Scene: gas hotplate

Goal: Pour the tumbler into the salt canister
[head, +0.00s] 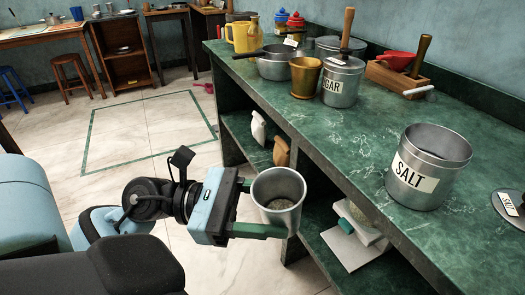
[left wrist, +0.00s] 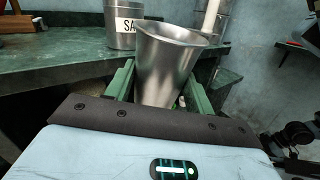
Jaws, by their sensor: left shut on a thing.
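A metal tumbler (head: 279,192) is held in my left gripper (head: 262,210), whose green fingers are shut on it from either side. The tumbler is near upright, with some grainy contents low inside, and hangs off the front edge of the counter. In the left wrist view the tumbler (left wrist: 167,65) stands between the fingers (left wrist: 160,85). The open salt canister (head: 428,165), grey metal with a white SALT label, stands on the green counter to the right of the tumbler and apart from it. It also shows in the left wrist view (left wrist: 122,22). My right gripper is not in view.
A lid labelled SALT (head: 507,203) lies right of the canister. A sugar canister (head: 342,82), a brass-coloured cup (head: 305,77), a pot (head: 273,66) and a yellow jug (head: 241,36) stand farther back. The counter (head: 340,150) left of the salt canister is clear.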

